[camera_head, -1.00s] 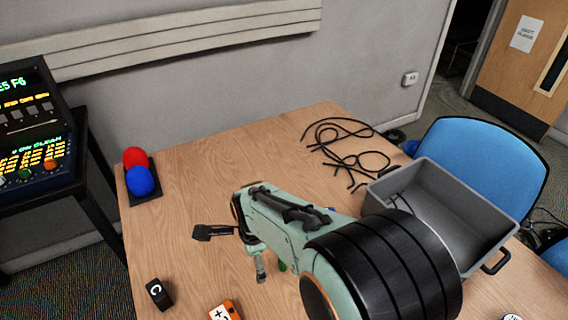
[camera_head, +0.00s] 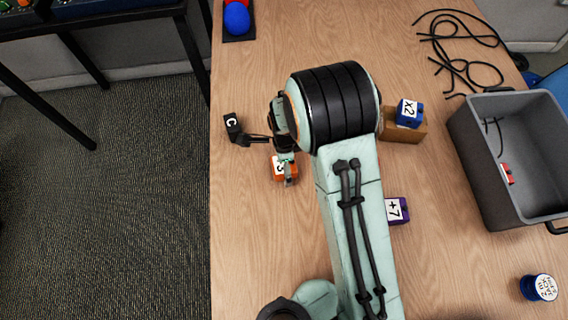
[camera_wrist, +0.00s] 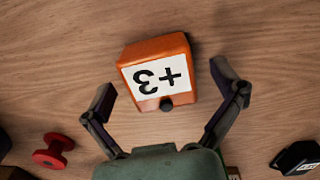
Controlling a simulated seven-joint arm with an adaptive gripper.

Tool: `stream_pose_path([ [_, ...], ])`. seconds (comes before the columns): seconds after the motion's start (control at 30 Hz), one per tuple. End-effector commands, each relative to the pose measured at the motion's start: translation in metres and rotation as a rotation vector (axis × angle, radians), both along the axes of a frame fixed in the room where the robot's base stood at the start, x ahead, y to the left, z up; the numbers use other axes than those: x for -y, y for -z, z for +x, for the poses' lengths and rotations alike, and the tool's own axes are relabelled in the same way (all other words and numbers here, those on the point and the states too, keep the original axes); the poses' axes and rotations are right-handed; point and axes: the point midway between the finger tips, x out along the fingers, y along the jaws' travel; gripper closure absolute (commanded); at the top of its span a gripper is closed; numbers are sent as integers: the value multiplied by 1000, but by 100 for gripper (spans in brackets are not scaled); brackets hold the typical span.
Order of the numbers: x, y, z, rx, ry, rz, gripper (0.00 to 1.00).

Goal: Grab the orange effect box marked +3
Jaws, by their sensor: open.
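The orange effect box marked +3 (camera_head: 278,168) lies on the wooden table, partly covered by my gripper (camera_head: 284,158) in the head view. In the wrist view the orange box (camera_wrist: 153,50) sits at the centre top, its white label facing the camera upside down and a black knob at its lower edge. My gripper (camera_wrist: 163,84) is open and empty. Its two fingers stand to the left and right of the box's lower part, with wood visible between each finger and the box. The height of the fingertips relative to the box is hard to tell.
A black box marked C (camera_head: 233,127) is left of the gripper. A purple +7 box (camera_head: 397,210) and a blue X2 box (camera_head: 409,113) on a brown carton are right of my arm. A grey bin (camera_head: 487,177) stands further right. A red spool-like object (camera_wrist: 53,150) is lower left.

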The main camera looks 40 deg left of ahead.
Motion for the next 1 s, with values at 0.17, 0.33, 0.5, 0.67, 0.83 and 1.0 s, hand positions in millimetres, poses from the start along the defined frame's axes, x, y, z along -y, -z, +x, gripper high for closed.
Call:
stream_pose_path([
  [0.17,0,0,0,0,0,0,41],
  [0.33,0,0,0,0,0,0,78],
  [0.5,0,0,0,1,0,1,78],
  [0.67,0,-3,0,0,0,2,78],
  [0.83,-1,-22,1,2,0,5,78],
  [1.0,18,-60,-12,3,0,5,78],
])
